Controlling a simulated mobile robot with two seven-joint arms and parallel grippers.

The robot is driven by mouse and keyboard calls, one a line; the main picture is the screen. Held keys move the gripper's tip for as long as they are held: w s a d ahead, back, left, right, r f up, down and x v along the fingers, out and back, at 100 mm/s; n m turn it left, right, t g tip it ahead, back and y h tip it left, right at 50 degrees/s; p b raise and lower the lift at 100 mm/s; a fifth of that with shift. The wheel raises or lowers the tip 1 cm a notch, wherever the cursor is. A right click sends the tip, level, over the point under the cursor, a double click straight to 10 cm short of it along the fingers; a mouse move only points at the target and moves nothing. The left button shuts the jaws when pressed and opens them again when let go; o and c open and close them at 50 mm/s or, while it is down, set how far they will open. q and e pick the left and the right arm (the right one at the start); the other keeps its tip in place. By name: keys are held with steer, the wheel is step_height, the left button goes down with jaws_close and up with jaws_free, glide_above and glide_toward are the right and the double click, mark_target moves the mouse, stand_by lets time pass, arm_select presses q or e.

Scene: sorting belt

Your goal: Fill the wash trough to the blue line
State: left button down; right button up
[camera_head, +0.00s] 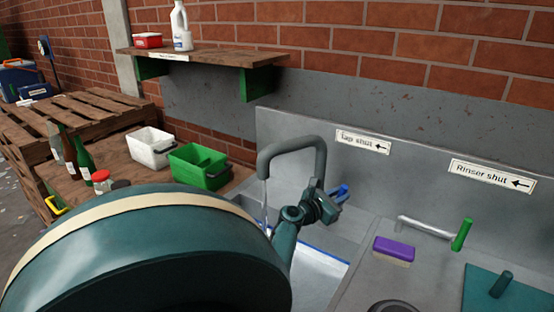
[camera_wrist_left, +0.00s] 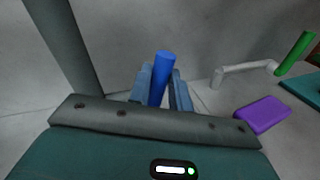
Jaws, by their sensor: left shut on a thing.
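The grey tap spout (camera_head: 290,148) arches over the wash trough (camera_head: 322,275), and a thin stream of water (camera_head: 265,200) falls from it. A blue line (camera_head: 325,253) shows along the trough's inner wall. My arm hides much of the trough, and I cannot tell the water level against the line. My left gripper (camera_head: 328,205) is at the tap, shut on the blue tap handle (camera_wrist_left: 162,75), which stands between its fingers in the left wrist view. My right gripper is not in view.
Signs read "Tap shut" (camera_head: 363,141) and "Rinser shut" (camera_head: 491,178), with arrows pointing left. White (camera_head: 150,148) and green (camera_head: 200,167) bins and bottles stand left.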

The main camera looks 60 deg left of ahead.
arm_select(q)
steer(key=shift+a, duration=0.1)
steer(key=n, duration=0.1)
steer(key=s+a+n, duration=0.1)
steer(key=shift+a+n+t+b, duration=0.2)
steer(key=shift+n+t+b, duration=0.15)
steer(key=shift+n+t, duration=0.05)
steer(key=c, duration=1)
jaws_free()
steer(key=shift+w, duration=0.1)
steer(key=s+d+p, duration=0.1)
steer(key=s+p, duration=0.1)
steer(key=s, duration=0.6)
steer(key=shift+d, duration=0.25)
